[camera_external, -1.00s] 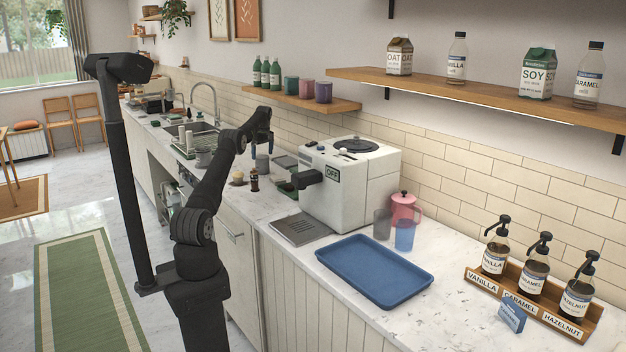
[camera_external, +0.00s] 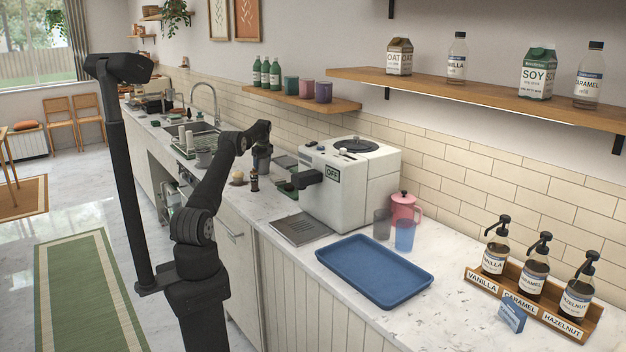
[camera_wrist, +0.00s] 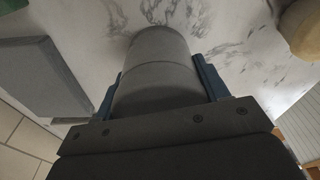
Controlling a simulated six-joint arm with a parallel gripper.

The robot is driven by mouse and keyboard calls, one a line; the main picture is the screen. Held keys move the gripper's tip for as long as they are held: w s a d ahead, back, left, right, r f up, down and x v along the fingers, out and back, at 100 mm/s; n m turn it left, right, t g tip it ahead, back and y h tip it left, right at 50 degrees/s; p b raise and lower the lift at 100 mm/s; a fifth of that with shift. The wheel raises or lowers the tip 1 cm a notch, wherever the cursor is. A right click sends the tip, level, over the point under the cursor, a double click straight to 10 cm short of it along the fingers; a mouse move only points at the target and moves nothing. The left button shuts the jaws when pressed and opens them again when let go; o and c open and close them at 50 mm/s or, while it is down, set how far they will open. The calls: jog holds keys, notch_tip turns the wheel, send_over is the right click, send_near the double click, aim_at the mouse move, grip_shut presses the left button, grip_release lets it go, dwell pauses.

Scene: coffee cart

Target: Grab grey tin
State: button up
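The grey tin (camera_wrist: 157,62) is a plain round cylinder with a faint seam, standing upright on the marble counter. In the wrist view it lies between the two blue fingers of my gripper (camera_wrist: 157,82), one on each side. Thin gaps seem to show beside it, so the fingers look open around it rather than clamped. In the external view my gripper (camera_external: 262,146) is over the tin (camera_external: 262,164), whose upper part is hidden by it.
A small dark bottle (camera_external: 254,181) and a round tan item (camera_external: 237,178) stand close to the tin. The white coffee machine (camera_external: 350,185) is to the right. A sink (camera_external: 195,140) lies behind to the left. A blue tray (camera_external: 375,270) lies in front of the machine.

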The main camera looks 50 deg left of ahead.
jog(key=c, duration=0.4)
jog(key=shift+r, duration=0.15)
